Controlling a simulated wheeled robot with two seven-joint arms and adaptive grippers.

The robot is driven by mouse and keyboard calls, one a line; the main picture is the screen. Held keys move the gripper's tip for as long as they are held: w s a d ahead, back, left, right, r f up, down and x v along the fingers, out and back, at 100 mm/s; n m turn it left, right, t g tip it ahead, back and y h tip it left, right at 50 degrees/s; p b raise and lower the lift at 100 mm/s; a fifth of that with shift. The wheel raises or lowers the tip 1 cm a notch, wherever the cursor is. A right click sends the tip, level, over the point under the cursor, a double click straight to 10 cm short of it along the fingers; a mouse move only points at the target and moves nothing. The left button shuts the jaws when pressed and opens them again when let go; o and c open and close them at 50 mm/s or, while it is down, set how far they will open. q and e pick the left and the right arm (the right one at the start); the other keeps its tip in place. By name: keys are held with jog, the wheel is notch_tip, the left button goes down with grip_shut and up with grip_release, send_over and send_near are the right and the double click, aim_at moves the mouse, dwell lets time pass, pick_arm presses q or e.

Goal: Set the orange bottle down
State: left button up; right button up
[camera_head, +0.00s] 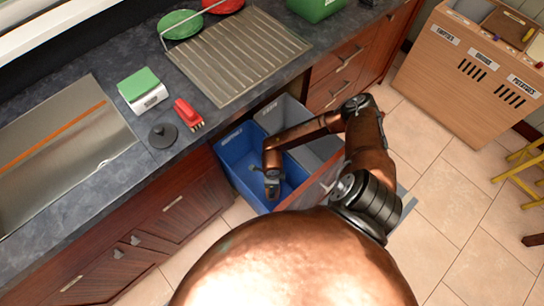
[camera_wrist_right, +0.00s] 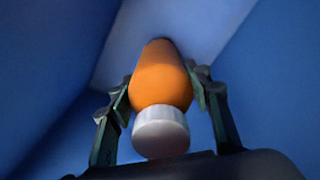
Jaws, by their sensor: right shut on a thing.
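The orange bottle (camera_wrist_right: 162,78) has a white cap (camera_wrist_right: 160,132), which faces the camera in the right wrist view. My right gripper (camera_wrist_right: 162,88) is shut on the bottle, with a finger on each side of it. In the head view my right gripper (camera_head: 272,186) reaches down into the blue bin (camera_head: 232,152) in the open drawer, and the bottle is hidden there. The bottle's far end points toward a lighter blue surface of the bin; I cannot tell whether they touch. My left gripper is not in view.
A grey bin (camera_head: 291,109) sits beside the blue one in the drawer. The counter above holds a drying rack (camera_head: 238,55), a red brush (camera_head: 188,114), a black stopper (camera_head: 163,135) and a green-topped box (camera_head: 142,90). A labelled sorting cabinet (camera_head: 470,75) stands at the right.

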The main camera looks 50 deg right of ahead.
jog(key=o, duration=1.2)
jog(key=shift+r, duration=0.1)
pick_arm(q)
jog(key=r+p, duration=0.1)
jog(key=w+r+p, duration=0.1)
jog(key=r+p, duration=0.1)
jog(key=p, duration=0.1)
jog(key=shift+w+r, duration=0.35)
pick_arm(e)
notch_tip(320, 180, up, 13)
